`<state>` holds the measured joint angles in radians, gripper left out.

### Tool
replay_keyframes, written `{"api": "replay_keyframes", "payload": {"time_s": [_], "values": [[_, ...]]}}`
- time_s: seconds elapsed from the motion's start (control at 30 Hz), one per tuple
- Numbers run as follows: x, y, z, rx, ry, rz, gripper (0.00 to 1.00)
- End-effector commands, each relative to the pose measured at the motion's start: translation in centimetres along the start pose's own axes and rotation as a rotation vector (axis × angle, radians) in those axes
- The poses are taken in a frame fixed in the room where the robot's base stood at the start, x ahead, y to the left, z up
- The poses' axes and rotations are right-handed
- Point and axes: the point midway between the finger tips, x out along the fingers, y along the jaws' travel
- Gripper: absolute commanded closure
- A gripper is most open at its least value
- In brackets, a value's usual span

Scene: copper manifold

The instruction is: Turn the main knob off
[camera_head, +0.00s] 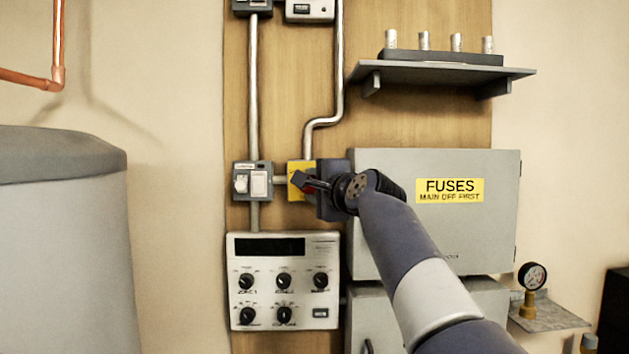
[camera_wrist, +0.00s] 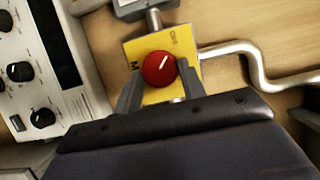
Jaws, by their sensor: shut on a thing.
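The main knob is a round red knob with a white pointer line on a yellow plate. In the wrist view the knob (camera_wrist: 159,68) sits between my two fingertips, with the yellow plate (camera_wrist: 133,48) around it. Lettering on the plate is partly hidden; the pointer slants toward the plate's upper right corner in this view. My gripper (camera_wrist: 157,82) is shut on the knob, one finger on each side. In the head view my gripper (camera_head: 309,184) reaches the yellow plate (camera_head: 294,168) from the right and covers most of the knob.
A grey fuse cabinet (camera_head: 385,228) labelled FUSES, MAIN OFF FIRST stands right of the plate, behind my arm. A white control panel (camera_head: 262,267) with several black knobs is below. A switch box (camera_head: 252,182) is just left. A shelf (camera_head: 440,72) holds several fuses above.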

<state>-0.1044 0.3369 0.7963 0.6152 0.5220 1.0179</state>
Motion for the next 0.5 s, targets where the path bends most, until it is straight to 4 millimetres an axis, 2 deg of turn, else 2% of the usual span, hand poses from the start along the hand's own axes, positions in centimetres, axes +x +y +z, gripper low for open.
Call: {"api": "replay_keyframes", "payload": {"time_s": [0.47,0.5], "values": [[-0.01,-0.05,0.02,-0.012,0.000,0.003,0.84],[-0.01,-0.05,0.02,-0.012,0.000,0.004,0.59]]}}
